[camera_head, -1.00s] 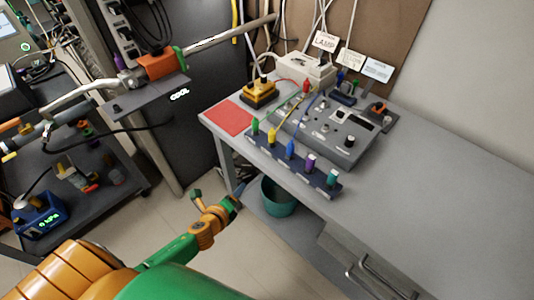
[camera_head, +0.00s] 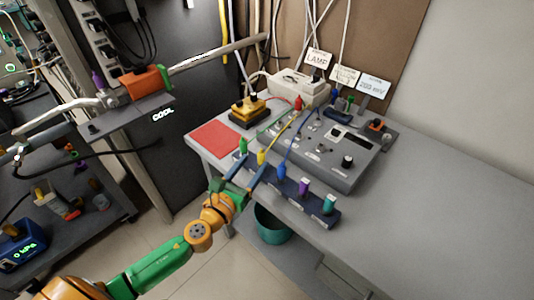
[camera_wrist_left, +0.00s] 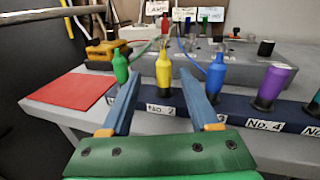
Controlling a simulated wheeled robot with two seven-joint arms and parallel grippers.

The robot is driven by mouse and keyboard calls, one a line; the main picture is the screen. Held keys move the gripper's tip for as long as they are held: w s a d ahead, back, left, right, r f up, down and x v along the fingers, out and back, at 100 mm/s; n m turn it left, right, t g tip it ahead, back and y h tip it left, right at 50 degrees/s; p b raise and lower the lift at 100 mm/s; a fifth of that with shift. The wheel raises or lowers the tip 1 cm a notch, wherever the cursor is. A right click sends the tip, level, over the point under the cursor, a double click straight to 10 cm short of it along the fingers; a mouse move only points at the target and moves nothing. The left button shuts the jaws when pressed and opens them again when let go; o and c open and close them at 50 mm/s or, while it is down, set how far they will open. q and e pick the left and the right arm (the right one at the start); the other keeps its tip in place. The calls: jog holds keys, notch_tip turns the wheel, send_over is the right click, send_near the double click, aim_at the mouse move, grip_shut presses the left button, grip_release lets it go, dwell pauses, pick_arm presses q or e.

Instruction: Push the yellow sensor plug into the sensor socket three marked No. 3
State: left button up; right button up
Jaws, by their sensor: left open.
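The yellow sensor plug (camera_head: 261,157) stands upright in the row on the dark socket strip (camera_head: 318,219), with a yellow cable running to the grey console. It also shows in the wrist view (camera_wrist_left: 163,70), above the label No. 2. My left gripper (camera_head: 246,178) is open at the strip's front. In the wrist view its fingers (camera_wrist_left: 158,78) point toward the yellow plug, one on each side; I cannot tell whether they touch it. A blue plug (camera_wrist_left: 215,75) stands between No. 2 and No. 4. My right gripper is not in view.
A green plug (camera_wrist_left: 120,68) stands left of the yellow one. Purple (camera_head: 304,186) and teal (camera_head: 329,204) plugs stand to the right. The grey console (camera_head: 340,170) is behind the strip. A red mat (camera_head: 215,139) lies left. The table's right side is clear.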

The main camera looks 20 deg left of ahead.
aim_at(263, 152)
pick_arm(q)
jog(key=shift+m, duration=0.3)
jog(key=w, duration=0.5)
jog(key=w+d, duration=0.1)
jog(key=w, duration=0.1)
jog(key=shift+w+d+r, duration=0.1)
jog(key=shift+w+r, duration=0.1)
jog(key=shift+w, duration=0.1)
jog(key=shift+s, duration=0.1)
grip_shut()
